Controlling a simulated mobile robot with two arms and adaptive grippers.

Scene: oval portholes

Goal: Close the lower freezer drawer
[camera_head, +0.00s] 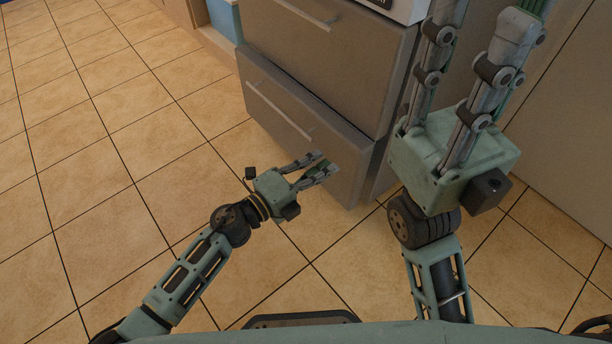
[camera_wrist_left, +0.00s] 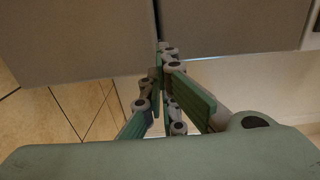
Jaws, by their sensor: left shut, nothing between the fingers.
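The lower freezer drawer (camera_head: 262,108) has a grey-brown front with a long bar handle (camera_head: 277,112), low over the floor. Its front appears to stand slightly forward of the upper drawer; the exact gap is hard to tell. My left gripper (camera_head: 325,166) is shut and empty at the right end of the lower front; contact is unclear. In the left wrist view its fingers (camera_wrist_left: 163,60) come together by the seam between two brown panels (camera_wrist_left: 80,35). My right gripper (camera_head: 482,50) is open, its fingers apart, high at the right and close to the camera; its upper ends are partly cut off.
The upper drawer (camera_head: 340,60) with its bar handle sits directly above the lower one. A plain cabinet or wall panel (camera_head: 565,130) stands at the right. The tiled floor (camera_head: 100,150) is clear to the left and in front.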

